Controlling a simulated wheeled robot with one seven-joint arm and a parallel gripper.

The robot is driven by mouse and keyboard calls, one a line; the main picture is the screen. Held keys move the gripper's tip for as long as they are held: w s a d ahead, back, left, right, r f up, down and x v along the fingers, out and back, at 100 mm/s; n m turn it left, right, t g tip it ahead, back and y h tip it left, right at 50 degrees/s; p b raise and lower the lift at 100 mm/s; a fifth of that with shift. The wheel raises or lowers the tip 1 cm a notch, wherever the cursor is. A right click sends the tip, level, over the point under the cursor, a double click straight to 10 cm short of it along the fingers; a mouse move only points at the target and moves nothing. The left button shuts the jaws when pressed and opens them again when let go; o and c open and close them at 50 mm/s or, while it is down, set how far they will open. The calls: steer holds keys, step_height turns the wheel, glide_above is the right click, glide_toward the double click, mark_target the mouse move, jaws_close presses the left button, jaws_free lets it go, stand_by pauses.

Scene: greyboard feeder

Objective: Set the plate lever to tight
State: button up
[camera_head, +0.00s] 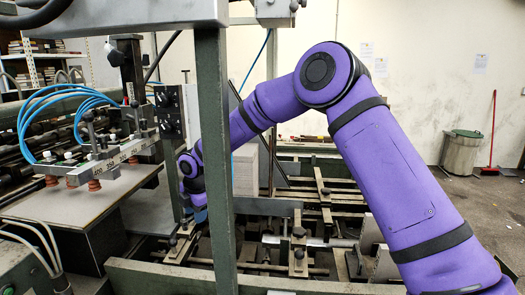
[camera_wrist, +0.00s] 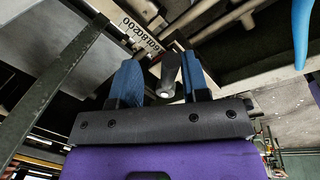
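In the wrist view, a short dark lever (camera_wrist: 170,78) with a rounded, light-tipped end stands between the two blue fingers of my gripper (camera_wrist: 160,64). The lever is close to the right finger; a gap shows between it and the left finger. I cannot tell whether the right finger touches it. The fingers are apart. In the head view, my gripper (camera_head: 199,214) is low behind the green post, mostly hidden, with only a bit of blue showing. I cannot make out the lever there, and its tight or loose setting is not readable.
A green upright post (camera_head: 214,150) stands in front of my wrist. A suction-cup bar (camera_head: 100,160) with blue hoses hangs to the left above a grey board (camera_head: 75,205). Rails and clamps (camera_head: 298,240) lie to the right. A pale numbered strip (camera_wrist: 145,40) is beyond the fingers.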

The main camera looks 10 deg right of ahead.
step_height(320, 180, up, 11)
steer(key=n, duration=0.3)
steer(key=s+d+r+m+h, duration=0.1)
steer(key=s+d+r+m, duration=0.4)
steer(key=d, duration=0.4)
steer(key=s+d+r+m+t+h, duration=0.1)
steer(key=s+d+r+m, duration=0.5)
steer(key=s+d+r, duration=0.2)
steer(key=s+d, duration=0.1)
steer(key=s, duration=0.1)
steer(key=shift+s+m, duration=0.3)
steer(key=shift+w, duration=0.1)
